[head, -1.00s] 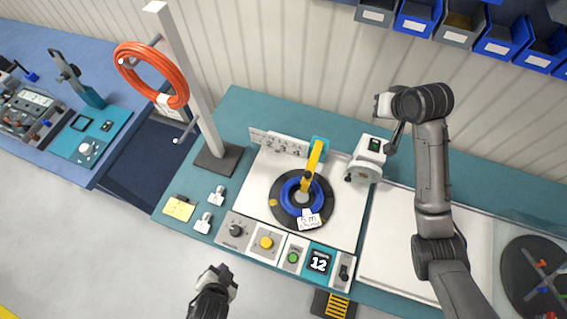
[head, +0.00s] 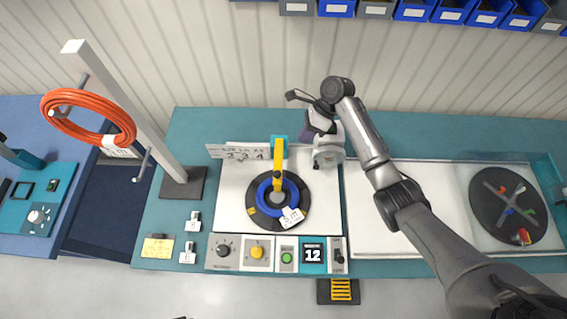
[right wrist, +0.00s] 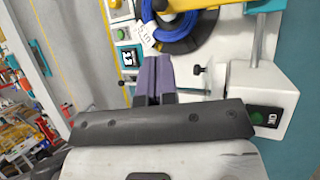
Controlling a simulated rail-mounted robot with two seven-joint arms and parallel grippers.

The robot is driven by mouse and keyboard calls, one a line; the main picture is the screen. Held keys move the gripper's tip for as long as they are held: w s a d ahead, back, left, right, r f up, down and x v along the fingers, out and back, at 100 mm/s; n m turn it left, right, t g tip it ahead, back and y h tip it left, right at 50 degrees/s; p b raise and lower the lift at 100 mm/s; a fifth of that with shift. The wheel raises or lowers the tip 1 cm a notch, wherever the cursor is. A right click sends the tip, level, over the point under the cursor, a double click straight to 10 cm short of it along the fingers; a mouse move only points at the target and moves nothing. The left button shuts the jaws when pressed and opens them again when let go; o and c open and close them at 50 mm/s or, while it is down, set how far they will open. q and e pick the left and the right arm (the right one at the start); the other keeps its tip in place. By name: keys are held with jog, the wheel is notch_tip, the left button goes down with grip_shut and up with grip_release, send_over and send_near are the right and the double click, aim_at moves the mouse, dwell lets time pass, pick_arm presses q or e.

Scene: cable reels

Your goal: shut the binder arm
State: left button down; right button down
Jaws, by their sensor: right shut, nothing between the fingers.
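A white unit (head: 328,151) stands right of the reel. In the right wrist view this unit (right wrist: 262,98) shows a green OK screen, a rod and a black knob. I cannot tell for certain which part is the binder arm. My right gripper (head: 306,134) is shut and empty beside the white unit; its purple fingers (right wrist: 152,78) are together, apart from the knob.
A white post (head: 120,110) with an orange cable coil (head: 90,113) stands left of the reel. A control row (head: 255,253) lines the front edge. A dark disc (head: 508,205) sits at far right. Blue and grey bins (head: 410,10) hang at the back.

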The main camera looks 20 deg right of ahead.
jog(key=x, duration=1.4)
